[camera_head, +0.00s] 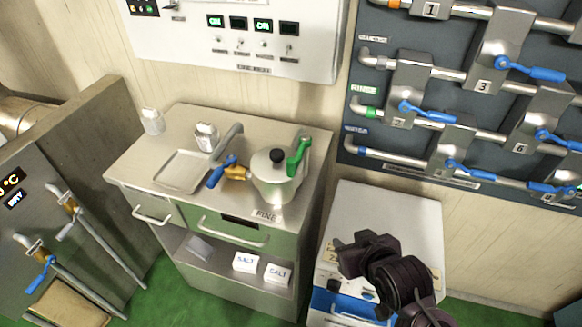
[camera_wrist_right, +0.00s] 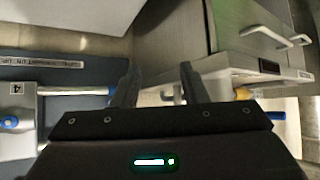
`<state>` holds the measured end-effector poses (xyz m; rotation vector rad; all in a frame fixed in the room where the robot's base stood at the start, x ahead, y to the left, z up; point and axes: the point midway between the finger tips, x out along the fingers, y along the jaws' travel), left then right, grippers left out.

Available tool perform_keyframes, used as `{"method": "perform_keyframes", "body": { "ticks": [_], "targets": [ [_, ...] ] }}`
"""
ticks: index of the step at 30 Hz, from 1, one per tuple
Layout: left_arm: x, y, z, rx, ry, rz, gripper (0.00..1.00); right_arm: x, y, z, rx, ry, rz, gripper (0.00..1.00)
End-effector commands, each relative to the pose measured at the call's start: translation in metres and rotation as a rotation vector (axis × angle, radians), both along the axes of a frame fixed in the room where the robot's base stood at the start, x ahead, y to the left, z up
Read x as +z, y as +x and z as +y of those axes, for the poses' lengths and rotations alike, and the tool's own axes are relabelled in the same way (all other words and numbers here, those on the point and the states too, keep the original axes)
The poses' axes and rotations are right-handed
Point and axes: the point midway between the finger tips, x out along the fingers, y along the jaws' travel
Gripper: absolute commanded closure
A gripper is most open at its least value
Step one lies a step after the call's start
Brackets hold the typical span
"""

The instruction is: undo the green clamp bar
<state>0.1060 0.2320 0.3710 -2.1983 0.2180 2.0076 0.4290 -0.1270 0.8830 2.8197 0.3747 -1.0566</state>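The green clamp bar (camera_head: 298,156) stands upright at the right side of the lid of a small steel kettle (camera_head: 275,183). The kettle has a black lid knob (camera_head: 277,156) and sits on the steel counter top. My right gripper (camera_head: 345,255) is right of and nearer than the kettle, over the white cabinet, clear of the clamp bar. In the right wrist view its two fingers (camera_wrist_right: 158,85) are apart with nothing held between them. The clamp bar cannot be made out in that view. My left gripper is in neither view.
A brass tap with a blue lever (camera_head: 222,172) sticks out left of the kettle. A grey spout (camera_head: 228,138), a shallow tray (camera_head: 182,172) and white containers (camera_head: 206,136) share the counter. A pipe panel with blue levers (camera_head: 428,112) hangs at right.

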Motion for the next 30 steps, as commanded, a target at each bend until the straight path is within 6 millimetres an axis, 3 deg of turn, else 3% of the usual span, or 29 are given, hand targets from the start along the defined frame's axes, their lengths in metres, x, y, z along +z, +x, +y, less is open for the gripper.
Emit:
{"method": "perform_keyframes", "body": {
  "ticks": [6,12,19,30],
  "targets": [
    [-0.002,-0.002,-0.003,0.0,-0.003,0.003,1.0,0.064,0.035,0.048,0.097,0.126,-0.351,0.61],
    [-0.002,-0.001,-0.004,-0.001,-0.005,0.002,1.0,0.108,0.044,0.082,0.176,0.238,-0.599,0.61],
    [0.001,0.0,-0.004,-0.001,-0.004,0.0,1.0,0.123,0.053,0.095,0.199,0.275,-0.672,0.61],
    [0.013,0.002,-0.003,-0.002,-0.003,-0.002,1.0,0.122,0.103,0.12,0.198,0.273,-0.669,0.61]
  ]
}}
